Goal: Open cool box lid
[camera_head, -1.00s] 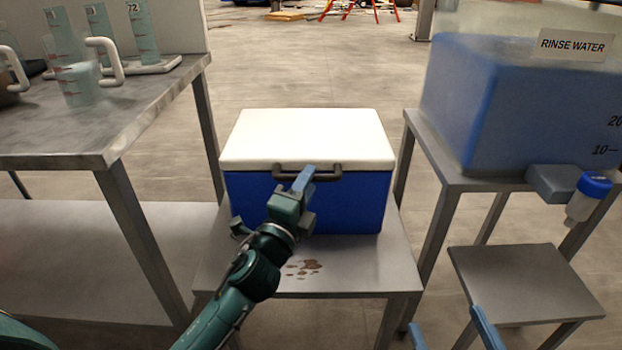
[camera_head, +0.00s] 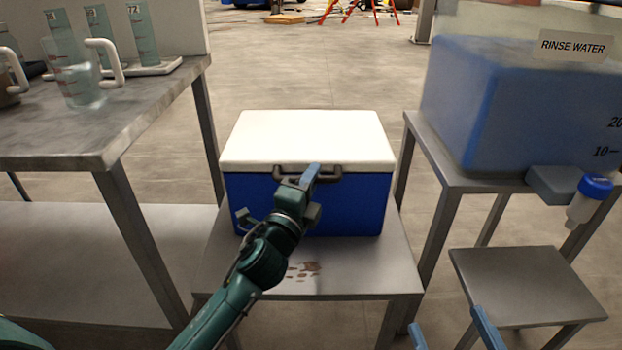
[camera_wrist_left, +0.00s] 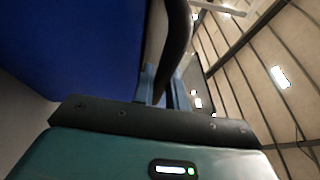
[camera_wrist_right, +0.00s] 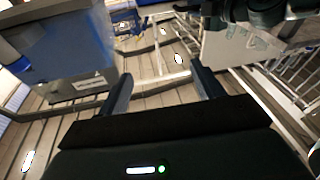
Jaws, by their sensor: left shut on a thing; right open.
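The cool box (camera_head: 345,205) has a blue body and a white lid (camera_head: 305,136), and stands on a low grey table. The lid lies flat on the body. A dark handle (camera_head: 350,174) runs along the front of the lid. My left gripper (camera_head: 311,174) is at the handle's middle; in the left wrist view its fingers (camera_wrist_left: 165,88) are shut around the dark handle (camera_wrist_left: 176,40), beside the blue box wall (camera_wrist_left: 75,45). My right gripper (camera_head: 452,330) is at the bottom edge of the head view. Its fingers (camera_wrist_right: 160,92) stand apart and empty in the right wrist view.
A steel table (camera_head: 150,115) with measuring cylinders and a jug stands at the left. A blue rinse water tank (camera_head: 500,110) with a spout stands on a stand at the right, above a small grey step (camera_head: 530,283). Brown stains mark the low table (camera_head: 345,270).

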